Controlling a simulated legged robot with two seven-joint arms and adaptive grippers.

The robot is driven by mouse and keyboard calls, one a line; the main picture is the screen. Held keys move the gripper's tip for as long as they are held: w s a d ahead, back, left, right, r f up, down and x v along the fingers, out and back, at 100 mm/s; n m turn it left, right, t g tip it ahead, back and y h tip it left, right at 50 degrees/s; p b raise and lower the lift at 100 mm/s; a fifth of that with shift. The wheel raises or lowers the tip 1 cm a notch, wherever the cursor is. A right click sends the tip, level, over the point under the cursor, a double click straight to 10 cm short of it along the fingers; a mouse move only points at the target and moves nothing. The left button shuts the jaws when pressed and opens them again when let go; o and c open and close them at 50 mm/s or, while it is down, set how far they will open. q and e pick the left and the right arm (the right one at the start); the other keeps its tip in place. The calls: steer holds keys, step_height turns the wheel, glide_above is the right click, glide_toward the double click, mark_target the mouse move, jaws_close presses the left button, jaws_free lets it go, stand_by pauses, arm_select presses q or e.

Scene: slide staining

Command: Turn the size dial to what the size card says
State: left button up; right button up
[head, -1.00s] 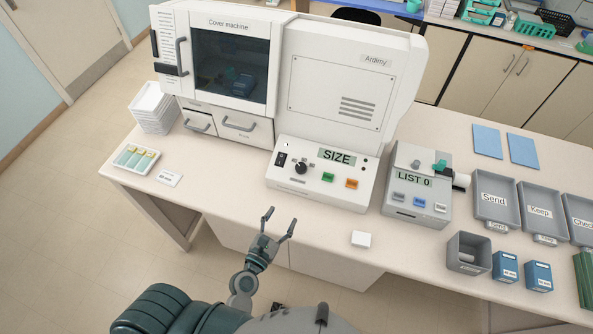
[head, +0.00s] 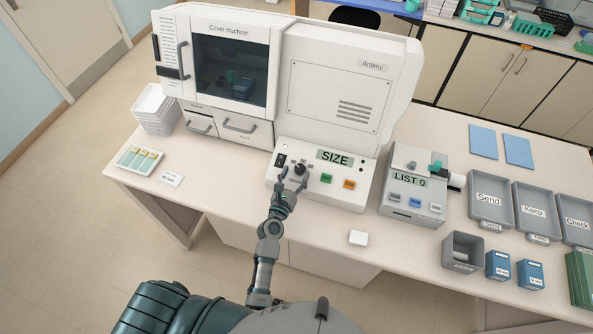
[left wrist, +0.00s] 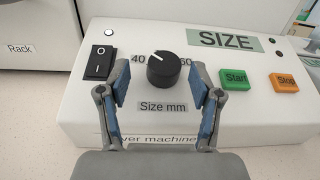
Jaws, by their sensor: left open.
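The size dial (left wrist: 164,69) is a black round knob with a white pointer mark, on the sloped front panel of the cover machine (head: 228,55). In the left wrist view, 40 shows at its left, 60 at its right and "Size mm" below. My left gripper (left wrist: 163,92) is open, one finger on each side of the dial, apart from it as far as I can tell. In the head view the gripper (head: 293,178) is at the panel, just in front of the dial (head: 300,169). A small white card (head: 172,179) lies left of the machine; its text is too small to read.
A display (head: 335,157) reads SIZE. The panel has a black rocker switch (left wrist: 98,63), a green Start button (left wrist: 235,79) and an orange Stop button (left wrist: 284,83). A slide tray (head: 139,159) is at left. A small white block (head: 358,237) lies near the table's front edge.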

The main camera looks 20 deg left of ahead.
arm_select(q)
steer(key=shift+w+d, duration=0.1)
steer(key=shift+w, duration=0.5)
steer(key=shift+d, duration=0.3)
steer(key=shift+r, duration=0.1)
steer(key=c, duration=0.7)
steer(key=shift+a, duration=0.15)
steer(key=c, duration=0.4)
steer(key=shift+c, duration=0.2)
arm_select(e)
steer(key=shift+d, duration=0.3)
